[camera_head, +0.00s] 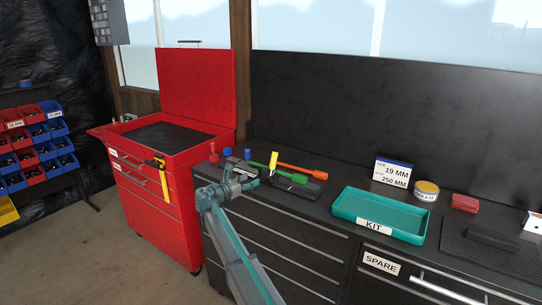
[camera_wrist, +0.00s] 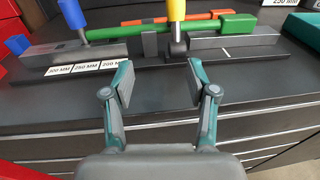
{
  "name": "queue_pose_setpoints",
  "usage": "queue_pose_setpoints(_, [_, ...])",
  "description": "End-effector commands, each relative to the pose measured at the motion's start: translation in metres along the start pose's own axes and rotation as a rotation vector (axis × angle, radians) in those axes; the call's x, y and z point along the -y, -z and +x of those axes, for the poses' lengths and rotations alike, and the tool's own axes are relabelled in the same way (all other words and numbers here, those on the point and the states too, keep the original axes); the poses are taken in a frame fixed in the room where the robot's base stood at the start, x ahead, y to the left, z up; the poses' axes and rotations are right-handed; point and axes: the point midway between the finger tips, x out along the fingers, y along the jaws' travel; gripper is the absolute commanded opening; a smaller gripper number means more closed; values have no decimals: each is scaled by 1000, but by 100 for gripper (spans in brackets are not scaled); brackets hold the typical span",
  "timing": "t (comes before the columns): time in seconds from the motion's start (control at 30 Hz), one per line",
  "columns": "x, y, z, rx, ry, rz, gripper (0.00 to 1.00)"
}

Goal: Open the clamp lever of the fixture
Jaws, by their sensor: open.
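The fixture (camera_wrist: 235,41) is a low dark grey block along the worktop's front edge; it also shows in the head view (camera_head: 306,188). A yellow-handled lever (camera_wrist: 177,10), probably the clamp lever, stands upright from a grey pivot on it; it also shows in the head view (camera_head: 273,160). Its top is cut off in the wrist view. A green bar (camera_wrist: 120,32) and an orange bar (camera_wrist: 205,17) lie behind the pivot. My gripper (camera_wrist: 158,83) is open and empty in front of the fixture, apart from the lever; it also shows in the head view (camera_head: 246,179).
A blue upright piece (camera_wrist: 71,13) and a millimetre label strip (camera_wrist: 86,69) lie to the left. A teal KIT tray (camera_head: 380,215), a size sign (camera_head: 392,172) and a tin (camera_head: 426,190) stand right on the worktop. A red tool cart (camera_head: 180,155) stands left.

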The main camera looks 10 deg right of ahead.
Motion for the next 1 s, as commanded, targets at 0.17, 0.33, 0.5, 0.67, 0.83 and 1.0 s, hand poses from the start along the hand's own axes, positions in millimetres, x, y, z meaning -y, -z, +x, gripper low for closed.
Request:
queue_pose_setpoints(0.17, [5,-58,17,77,77,-63,58])
queue_pose_setpoints(0.33, [9,-65,28,89,92,-76,58])
queue_pose_setpoints(0.5, [11,-68,53,88,93,-75,58])
queue_pose_setpoints(0.67, [13,-70,81,87,92,-75,58])
queue_pose_setpoints(0.83, [15,-72,106,87,91,-74,58])
queue_pose_setpoints(1.0, [16,-72,120,87,90,-74,58])
